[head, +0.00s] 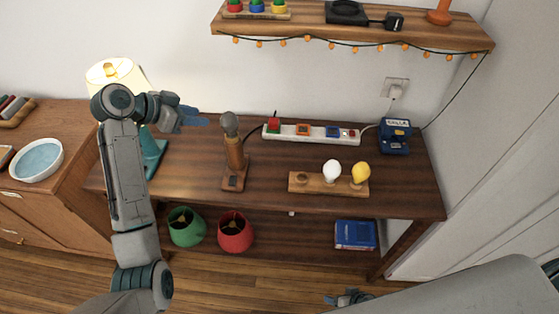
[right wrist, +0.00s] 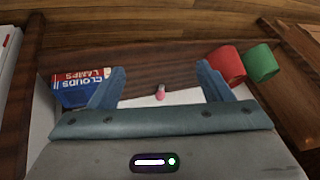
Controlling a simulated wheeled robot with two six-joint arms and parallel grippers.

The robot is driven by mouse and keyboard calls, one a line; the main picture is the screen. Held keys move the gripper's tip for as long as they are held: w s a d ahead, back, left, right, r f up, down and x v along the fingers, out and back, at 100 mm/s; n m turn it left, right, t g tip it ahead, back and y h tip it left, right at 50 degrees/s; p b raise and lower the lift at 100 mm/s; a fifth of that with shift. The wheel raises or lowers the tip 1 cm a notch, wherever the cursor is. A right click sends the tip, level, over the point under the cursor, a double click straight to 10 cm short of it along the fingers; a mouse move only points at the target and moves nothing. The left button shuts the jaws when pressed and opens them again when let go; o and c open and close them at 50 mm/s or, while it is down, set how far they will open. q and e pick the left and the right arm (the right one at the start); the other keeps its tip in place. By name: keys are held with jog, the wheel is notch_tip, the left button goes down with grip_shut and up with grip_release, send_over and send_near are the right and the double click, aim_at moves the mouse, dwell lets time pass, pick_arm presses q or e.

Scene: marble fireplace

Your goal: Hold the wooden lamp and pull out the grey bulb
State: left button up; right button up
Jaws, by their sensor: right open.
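The wooden lamp (head: 235,158) stands upright on the dark wooden table, with the grey bulb (head: 229,124) in its top. My left gripper (head: 194,118) is raised to the left of the bulb, apart from it. Its blue fingers show edge-on, so I cannot tell if they are open. My right gripper (head: 350,298) is low at the bottom of the head view, in front of the table and far from the lamp. The right wrist view shows it open and empty (right wrist: 161,86). The lamp and grey bulb are not visible in the right wrist view.
A wooden holder (head: 296,186) carries a white bulb (head: 331,171) and a yellow bulb (head: 360,172). A power strip (head: 320,134) lies behind.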

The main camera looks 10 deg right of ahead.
jog(key=w+a+r+n+t+y, duration=0.25)
jog(key=w+r, duration=0.35)
jog(key=r, duration=0.7)
jog(key=w+a+r+n+t+y, duration=0.1)
jog(key=w+a+r+t+y, duration=0.4)
jog(key=r, duration=0.8)
jog(key=w+a+r+n+t+y, duration=0.15)
jog(key=w+r, duration=0.45)
jog(key=r, duration=0.6)
jog(key=shift+n+h, duration=0.4)
jog(key=shift+n, duration=0.3)
jog(key=x, duration=0.7)
jog(key=d+x, duration=0.1)
jog(key=x, duration=0.3)
jog(key=shift+w+a+r, duration=0.1)
jog(key=shift+w+r, duration=0.05)
jog(key=shift+w, duration=0.45)
jog(key=n, duration=0.2)
send_near(240, 149)
jog(key=a, duration=0.1)
jog(key=shift+h, duration=0.3)
jog(key=x, duration=1.2)
jog(key=shift+w+d+r, duration=0.1)
jog(key=shift+d+r, duration=0.05)
jog(key=shift+r, duration=0.1)
jog(key=c, duration=1.4)
